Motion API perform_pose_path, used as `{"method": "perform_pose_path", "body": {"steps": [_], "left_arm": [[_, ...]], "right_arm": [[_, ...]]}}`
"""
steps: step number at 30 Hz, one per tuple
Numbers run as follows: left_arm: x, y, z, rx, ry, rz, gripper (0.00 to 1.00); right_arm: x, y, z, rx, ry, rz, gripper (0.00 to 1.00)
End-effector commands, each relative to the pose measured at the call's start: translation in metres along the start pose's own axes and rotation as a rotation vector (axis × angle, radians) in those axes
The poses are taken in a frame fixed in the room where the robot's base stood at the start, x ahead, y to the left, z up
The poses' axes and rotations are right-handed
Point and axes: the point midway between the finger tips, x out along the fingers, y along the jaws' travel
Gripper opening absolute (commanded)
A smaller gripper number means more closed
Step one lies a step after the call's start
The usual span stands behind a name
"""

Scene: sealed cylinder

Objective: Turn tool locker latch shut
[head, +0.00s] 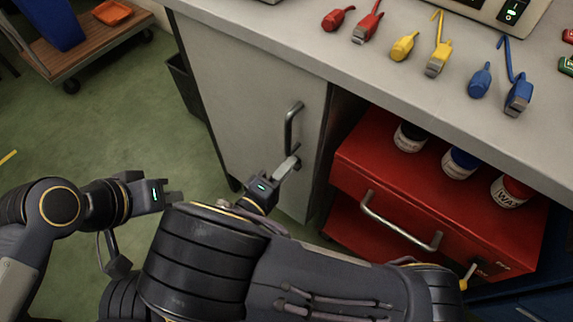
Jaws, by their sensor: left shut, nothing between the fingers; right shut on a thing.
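The tool locker is the grey cabinet under the bench, and its pale door (235,95) looks closed or nearly so. A dark vertical handle (289,130) is on the door near its right edge. Just below it is the latch (287,168), a light grey lever slanting down to the left. My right gripper (276,181) is shut on the latch's lower end; its fingers partly hide it. My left gripper (172,197) is shut and empty above the green floor, left of the door and apart from it.
A red drawer unit (360,170) with a metal handle stands right of the locker, holding several jars. The benchtop (300,48) bears red, yellow and blue plugs. A dark bin (186,85) stands left of the locker. A wooden cart (85,50) is at upper left. Green floor is clear between.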

Motion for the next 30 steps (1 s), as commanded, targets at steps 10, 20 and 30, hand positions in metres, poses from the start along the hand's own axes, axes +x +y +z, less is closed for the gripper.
{"method": "perform_pose_path", "body": {"steps": [10, 20, 30], "left_arm": [[-0.0024, 0.0011, -0.0012, 0.0, 0.0, 0.0, 0.0], [-0.0024, 0.0011, -0.0012, 0.0, 0.0, 0.0, 0.0], [-0.0024, 0.0011, -0.0012, 0.0, 0.0, 0.0, 0.0]], "right_arm": [[-0.0001, -0.0012, 0.0003, -0.094, 0.0, -0.001, 0.0], [-0.0001, -0.0015, 0.0005, -0.102, 0.0, -0.001, 0.0], [-0.0001, -0.0011, 0.0004, -0.1, 0.0, -0.001, 0.33]]}}
